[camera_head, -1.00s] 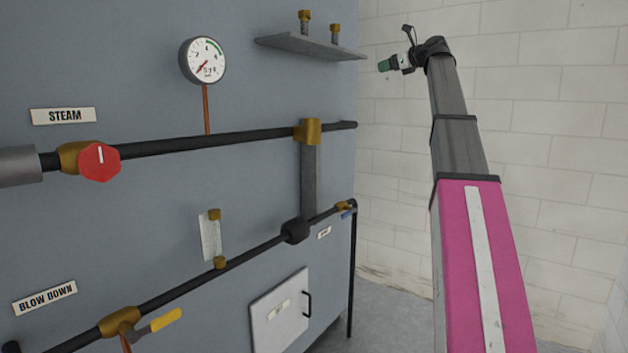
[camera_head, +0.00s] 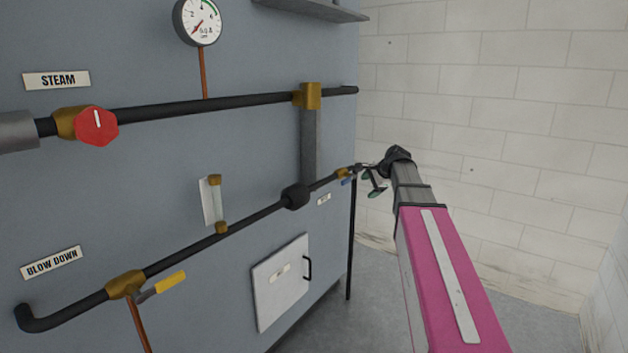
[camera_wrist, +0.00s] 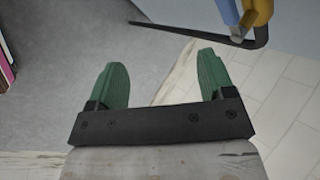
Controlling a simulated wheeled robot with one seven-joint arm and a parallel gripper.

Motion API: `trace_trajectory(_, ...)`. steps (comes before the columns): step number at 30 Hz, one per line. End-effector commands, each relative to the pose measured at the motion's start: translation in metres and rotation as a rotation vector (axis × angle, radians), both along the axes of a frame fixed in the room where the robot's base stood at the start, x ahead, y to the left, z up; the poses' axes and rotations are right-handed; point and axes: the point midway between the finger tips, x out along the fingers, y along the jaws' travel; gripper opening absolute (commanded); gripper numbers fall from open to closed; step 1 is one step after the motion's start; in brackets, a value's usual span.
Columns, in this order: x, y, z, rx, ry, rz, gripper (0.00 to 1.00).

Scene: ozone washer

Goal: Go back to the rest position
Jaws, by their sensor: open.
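My gripper (camera_head: 374,186) is at the end of my lowered arm, near the right end of the lower black pipe (camera_head: 262,213). It appears small in the head view, and its distance from the pipe is hard to judge there. In the wrist view its two green fingers (camera_wrist: 160,72) are spread apart with nothing between them. A small blue-handled valve (camera_head: 347,181) with a brass body sits by the pipe end. In the wrist view the blue handle (camera_wrist: 230,12) shows beyond the fingers at the top right, apart from them.
The grey-blue machine panel carries a red steam knob (camera_head: 97,126), a gauge (camera_head: 197,22), a yellow-handled blow down valve (camera_head: 170,282) and a white hatch (camera_head: 281,283). A black post (camera_head: 351,240) stands at its right edge. White brick walls (camera_head: 520,130) stand behind and right of my arm.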

Motion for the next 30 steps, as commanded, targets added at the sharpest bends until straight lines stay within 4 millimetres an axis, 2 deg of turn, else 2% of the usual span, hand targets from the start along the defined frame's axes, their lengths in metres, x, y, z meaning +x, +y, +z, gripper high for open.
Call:
trace_trajectory(1,-0.017,0.005,-0.026,-0.046,0.011,0.043,0.75)
trace_trajectory(6,-0.060,0.012,-0.101,-0.209,0.039,0.213,0.75)
trace_trajectory(11,-0.107,0.018,-0.163,-0.351,0.070,0.392,0.75)
trace_trajectory(15,-0.151,0.021,-0.212,-0.460,0.102,0.563,0.75)
trace_trajectory(21,-0.219,0.023,-0.271,-0.594,0.151,0.825,0.75)
trace_trajectory(24,-0.248,0.022,-0.292,-0.643,0.172,0.947,0.75)
trace_trajectory(27,-0.270,0.021,-0.306,-0.678,0.189,1.043,0.75)
trace_trajectory(30,-0.283,0.020,-0.315,-0.698,0.199,1.105,0.75)
